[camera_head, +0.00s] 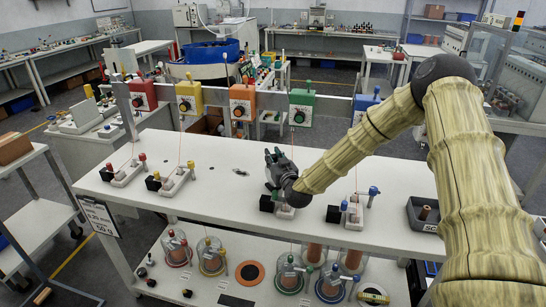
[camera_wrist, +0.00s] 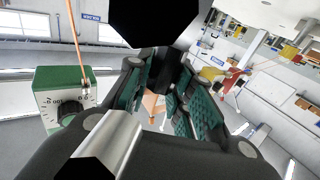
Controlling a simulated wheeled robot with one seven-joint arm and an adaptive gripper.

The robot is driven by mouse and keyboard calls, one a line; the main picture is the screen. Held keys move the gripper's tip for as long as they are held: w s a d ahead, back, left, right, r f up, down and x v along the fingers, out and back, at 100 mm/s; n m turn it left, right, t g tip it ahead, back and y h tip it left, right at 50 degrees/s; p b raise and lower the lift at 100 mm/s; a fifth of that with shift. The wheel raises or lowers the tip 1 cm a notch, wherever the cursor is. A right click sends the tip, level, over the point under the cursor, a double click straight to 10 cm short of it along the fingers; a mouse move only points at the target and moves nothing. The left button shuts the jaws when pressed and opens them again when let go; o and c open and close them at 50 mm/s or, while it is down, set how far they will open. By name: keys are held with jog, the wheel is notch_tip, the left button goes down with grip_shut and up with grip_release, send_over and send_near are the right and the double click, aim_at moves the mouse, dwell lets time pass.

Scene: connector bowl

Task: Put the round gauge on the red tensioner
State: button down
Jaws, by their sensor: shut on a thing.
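The red tensioner is most likely the white base with a red post (camera_head: 130,172) at the left end of the white table. My gripper (camera_head: 275,170) is well to its right, over the middle of the table by a white base with a black block (camera_head: 266,203). In the wrist view my gripper's teal-padded fingers (camera_wrist: 163,110) are close together, shut on a dark thing between them. Its shape is mostly hidden, so I cannot tell if it is the round gauge. I cannot pick out the round gauge elsewhere.
A yellow-post base (camera_head: 178,180) and a blue-post base (camera_head: 358,212) stand on the table. Coloured dial boxes, such as the red one (camera_head: 142,95) and the green one (camera_head: 302,108), line the back. Thin cords rise from the bases. A dark tray (camera_head: 424,228) sits right.

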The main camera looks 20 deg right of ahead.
jog(key=shift+f, duration=0.2)
jog(key=c, duration=1.3)
grip_release()
jog(key=shift+o, duration=0.2)
